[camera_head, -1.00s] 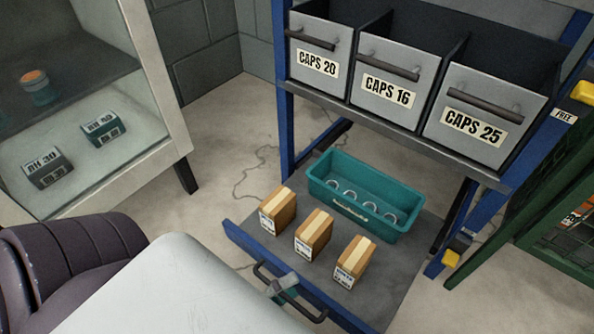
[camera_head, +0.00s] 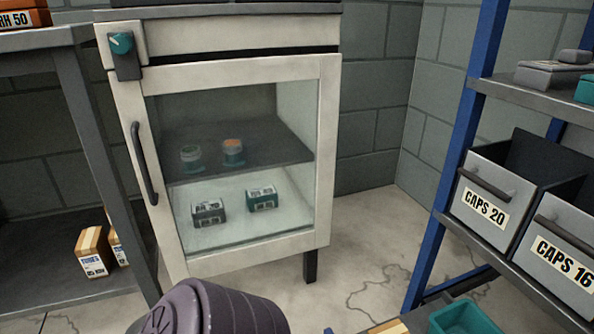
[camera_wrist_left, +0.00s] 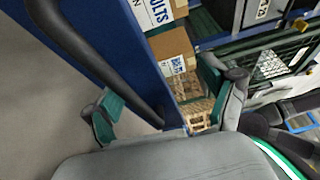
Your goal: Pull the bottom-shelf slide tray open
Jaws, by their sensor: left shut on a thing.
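The slide tray's blue front (camera_wrist_left: 105,45) shows in the left wrist view, with its dark bar handle (camera_wrist_left: 75,40) running along it. My left gripper (camera_wrist_left: 160,95) is at this handle, its teal-padded fingers on either side, shut on it. Part of the handle's far end is hidden. Cardboard boxes (camera_wrist_left: 172,48) stand on the tray behind its front. My right gripper is in neither view.
A glass-door cabinet (camera_head: 325,150) with jars and small boxes stands in the middle of the head view. A grey shelf unit (camera_head: 85,110) is at left. The blue rack (camera_head: 440,190) with CAPS bins (camera_head: 482,205) is at right. Bare floor lies between cabinet and rack.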

